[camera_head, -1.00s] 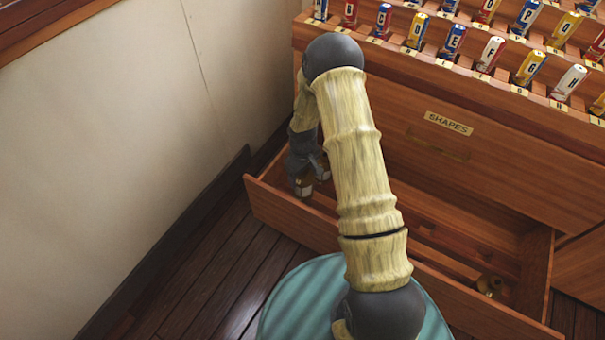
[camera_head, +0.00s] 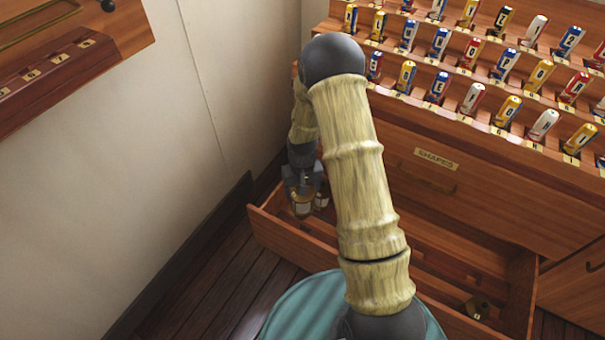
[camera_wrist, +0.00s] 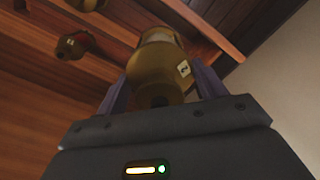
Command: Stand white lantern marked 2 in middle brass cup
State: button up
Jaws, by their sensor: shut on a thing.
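My gripper (camera_head: 303,180) is shut on a brass lantern with a pale, whitish glass (camera_head: 302,207), at the left end of the open drawer. In the wrist view the same lantern (camera_wrist: 158,75) sits between my two fingers, its brass end toward the camera. A small white tag (camera_wrist: 184,69) on it carries a dark mark that looks like a turned 2. I cannot tell if the lantern is clear of the drawer floor. No brass cup can be made out.
The open wooden drawer (camera_head: 395,297) holds another brass piece (camera_head: 478,307) at its right end. The wrist view shows a brass lantern with red glass (camera_wrist: 72,46) nearby. Racks of lettered cylinders (camera_head: 470,98) stand above. The pale wall (camera_head: 215,130) is close on the left.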

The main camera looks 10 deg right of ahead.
jog(key=shift+s+a+r+p, duration=0.15)
jog(key=shift+r+p, duration=0.65)
jog(key=shift+p, duration=0.8)
jog(key=shift+s+d+r+p, duration=0.1)
jog(key=shift+s+r+p, duration=0.15)
jog(key=shift+r+p, duration=0.95)
jog(key=s+r+p, duration=0.1)
jog(key=p, duration=0.6)
jog(key=shift+r, duration=0.1)
jog(key=s+r+p, duration=0.1)
jog(key=p, duration=0.3)
jog(key=s+r+p, duration=0.1)
jog(key=p, duration=0.3)
jog(key=shift+d+r, duration=0.2)
jog(key=shift+r, duration=0.1)
jog(key=s+r+p, duration=0.1)
jog(key=p, duration=0.2)
jog(key=s+p, duration=0.1)
jog(key=p, duration=0.2)
jog(key=shift+s+d+r, duration=0.1)
jog(key=shift+d+r, duration=0.2)
jog(key=shift+r, duration=0.05)
